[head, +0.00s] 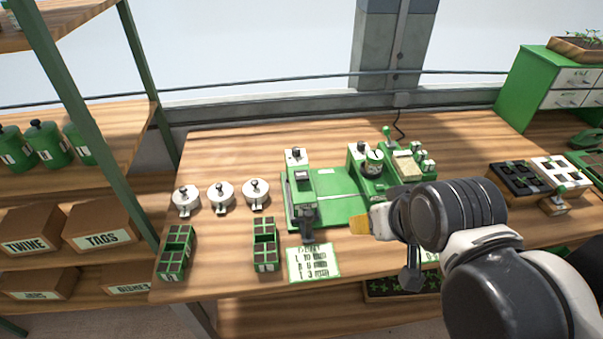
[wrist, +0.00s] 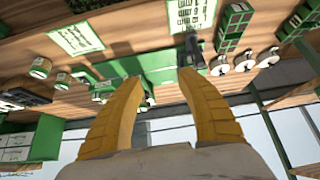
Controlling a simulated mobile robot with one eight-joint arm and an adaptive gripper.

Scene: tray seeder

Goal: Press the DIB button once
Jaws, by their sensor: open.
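The green tray seeder (head: 330,212) stands at the middle of the wooden bench in the head view. It has a white-and-green tower (head: 300,184) at its left end and a gauge (head: 373,162) on its right part. I cannot make out a label reading DIB on any button. My gripper (head: 360,225), with yellow fingers, is above the seeder's front right side and partly covers it. In the wrist view my gripper (wrist: 157,80) is open, its fingers apart with nothing between them. The seeder's green base (wrist: 140,64) shows beyond the fingertips there, seen upside down.
Three white lidded pots (head: 221,194) stand left of the seeder. Green cell trays (head: 176,250) and (head: 265,247) a second tray lie in front of them. A printed card (head: 313,263) lies at the front edge. Black and white trays (head: 515,180) are at the right.

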